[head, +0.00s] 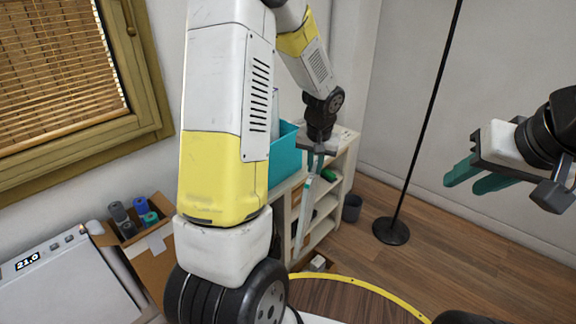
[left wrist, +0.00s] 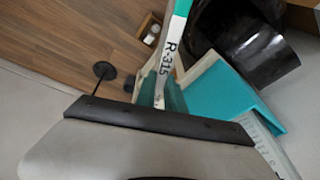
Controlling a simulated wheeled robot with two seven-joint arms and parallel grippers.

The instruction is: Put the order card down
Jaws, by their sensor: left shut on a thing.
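The order card (head: 304,208) is a long, narrow white strip. It hangs down from my left gripper (head: 317,162) in the head view, in front of the white shelf unit. In the left wrist view the card (left wrist: 167,58) shows the print R-315 and a green band near its far end. My left gripper is shut on it; its dark green fingers (left wrist: 160,97) close on the near part, which they partly hide. My right gripper (head: 468,182) is at the right of the head view, with its teal fingers apart and empty.
A white shelf unit (head: 334,190) stands against the wall with a teal bin (head: 283,158) on top. A black lamp stand (head: 391,230) is on the wooden floor. A cardboard box (head: 158,238) and a device reading 21.0 (head: 62,278) are at lower left. A round yellow-edged top (head: 345,298) is below.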

